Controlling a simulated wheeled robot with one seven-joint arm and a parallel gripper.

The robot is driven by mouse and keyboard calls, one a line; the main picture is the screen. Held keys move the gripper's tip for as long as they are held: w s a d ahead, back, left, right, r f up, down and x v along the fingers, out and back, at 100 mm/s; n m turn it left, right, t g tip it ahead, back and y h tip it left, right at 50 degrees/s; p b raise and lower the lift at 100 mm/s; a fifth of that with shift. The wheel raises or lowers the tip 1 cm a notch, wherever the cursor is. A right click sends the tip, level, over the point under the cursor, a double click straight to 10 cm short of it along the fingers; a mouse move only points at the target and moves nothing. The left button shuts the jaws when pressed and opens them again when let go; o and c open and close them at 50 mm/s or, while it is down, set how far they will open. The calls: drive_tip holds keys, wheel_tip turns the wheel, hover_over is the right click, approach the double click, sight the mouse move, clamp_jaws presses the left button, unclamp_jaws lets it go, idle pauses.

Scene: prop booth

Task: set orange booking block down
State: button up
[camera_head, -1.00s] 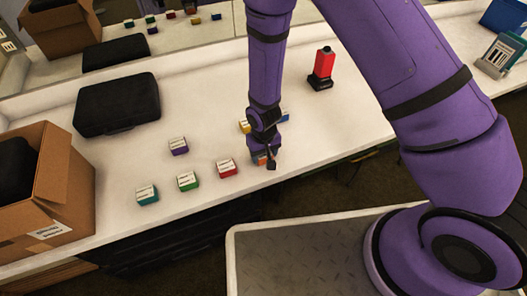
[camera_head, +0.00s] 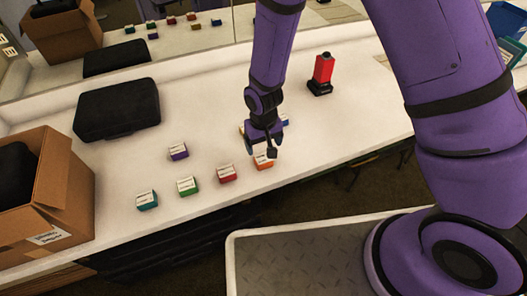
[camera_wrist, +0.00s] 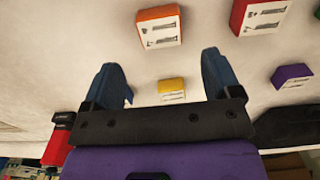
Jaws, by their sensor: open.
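The orange booking block (camera_head: 264,162) stands on the white counter (camera_head: 330,135) near its front edge, at the right end of a row of blocks. In the wrist view the orange block (camera_wrist: 159,27) shows its labelled white face and lies beyond the fingertips, apart from them. My gripper (camera_head: 262,147) is just above and behind the orange block. In the wrist view its two blue fingers (camera_wrist: 163,72) are spread wide, with nothing held between them.
Red (camera_head: 227,173), green (camera_head: 188,186) and teal (camera_head: 147,200) blocks stand left of the orange one. A purple block (camera_head: 178,151) stands behind them, and a yellow block (camera_wrist: 171,88) shows in the wrist view. A black case (camera_head: 117,107), cardboard box (camera_head: 42,190) and red-black device (camera_head: 321,74) share the counter.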

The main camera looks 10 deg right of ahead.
drive_tip(key=shift+r, duration=2.3)
wheel_tip(320, 180, up, 13)
drive_tip(key=t, duration=0.1)
hover_over(264, 158)
drive_tip(key=w+d, duration=0.2)
drive_tip(key=d, duration=0.4)
drive_tip(key=s+d+r+m+t, duration=0.1)
drive_tip(key=d+r, duration=0.2)
drive_tip(key=r, duration=0.2)
drive_tip(key=s+d+r+m, duration=0.1)
drive_tip(key=s+d+r, duration=0.1)
drive_tip(key=d+r, duration=0.3)
drive_tip(key=s+d+r+t, duration=0.1)
drive_tip(key=s+d+r, duration=0.4)
drive_tip(key=s+r, duration=0.2)
drive_tip(key=s+d+r+m+t, duration=0.1)
drive_tip(key=s+d+r+t, duration=0.1)
drive_tip(key=s+d+r, duration=0.3)
drive_tip(key=s+r, duration=0.3)
drive_tip(key=s, duration=0.2)
drive_tip(key=shift+s+d, duration=0.2)
drive_tip(key=shift+s, duration=0.15)
